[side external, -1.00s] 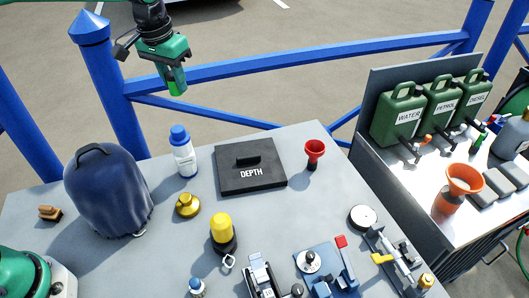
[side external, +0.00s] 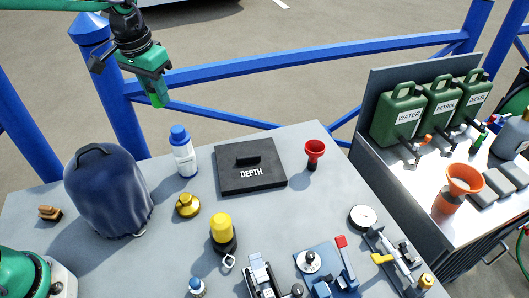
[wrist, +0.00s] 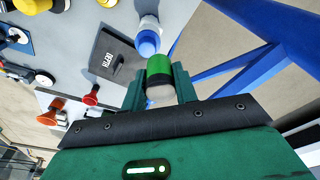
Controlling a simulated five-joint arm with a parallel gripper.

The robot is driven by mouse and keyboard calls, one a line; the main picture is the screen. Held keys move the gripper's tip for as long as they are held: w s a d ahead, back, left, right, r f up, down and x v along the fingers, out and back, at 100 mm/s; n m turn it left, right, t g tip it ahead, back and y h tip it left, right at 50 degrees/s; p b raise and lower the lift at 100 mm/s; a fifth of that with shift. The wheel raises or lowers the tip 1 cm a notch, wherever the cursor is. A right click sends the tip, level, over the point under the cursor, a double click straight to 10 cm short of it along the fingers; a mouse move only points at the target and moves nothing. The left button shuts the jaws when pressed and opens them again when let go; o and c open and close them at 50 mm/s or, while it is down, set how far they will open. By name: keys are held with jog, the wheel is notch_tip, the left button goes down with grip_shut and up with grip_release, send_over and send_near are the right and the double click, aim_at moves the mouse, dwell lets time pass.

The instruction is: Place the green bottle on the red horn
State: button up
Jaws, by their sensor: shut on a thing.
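My gripper (side external: 157,92) is high above the far left edge of the grey table in the side view. It is shut on the green bottle (side external: 158,101), whose bright green lower end shows below the fingers. In the wrist view the green bottle (wrist: 159,69) sits between the two green fingers (wrist: 160,88), with a dark band and a pale end. The red horn (side external: 315,152) stands on the table right of the black DEPTH box, well to the right of and below my gripper. It also shows in the wrist view (wrist: 91,97).
A white bottle with a blue cap (side external: 183,154) stands below my gripper. The black DEPTH box (side external: 232,181) lies between it and the horn. A dark blue bag (side external: 108,195) is at left. Blue railings (side external: 290,67) run behind the table. An orange funnel (side external: 464,180) stands on the right bench.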

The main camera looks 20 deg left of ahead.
jog(key=s+d+f+m, duration=0.3)
jog(key=s+d+f, duration=0.2)
jog(key=s+d, duration=0.7)
jog(key=s+d+f+m, duration=0.1)
jog(key=s+d+f, duration=0.2)
jog(key=s, duration=0.3)
jog(key=s+d+f+m+h, duration=0.1)
jog(key=s+d+f+m, duration=0.1)
jog(key=s+d, duration=0.3)
jog(key=shift+s+f+g, duration=0.3)
jog(key=shift+s+f, duration=0.05)
jog(key=shift+f, duration=0.05)
jog(key=shift+w, duration=0.1)
jog(key=w+a+f, duration=0.1)
jog(key=w+f, duration=0.1)
jog(key=w, duration=0.1)
jog(key=w+a+f, duration=0.2)
jog(key=w, duration=0.2)
jog(key=w+a+f, duration=0.1)
jog(key=w+f, duration=0.2)
jog(key=shift+w+a, duration=0.2)
jog(key=shift+a, duration=0.2)
jog(key=shift+f, duration=1.95)
jog(key=shift+f, duration=0.1)
jog(key=o, duration=1)
jog(key=shift+c, duration=0.2)
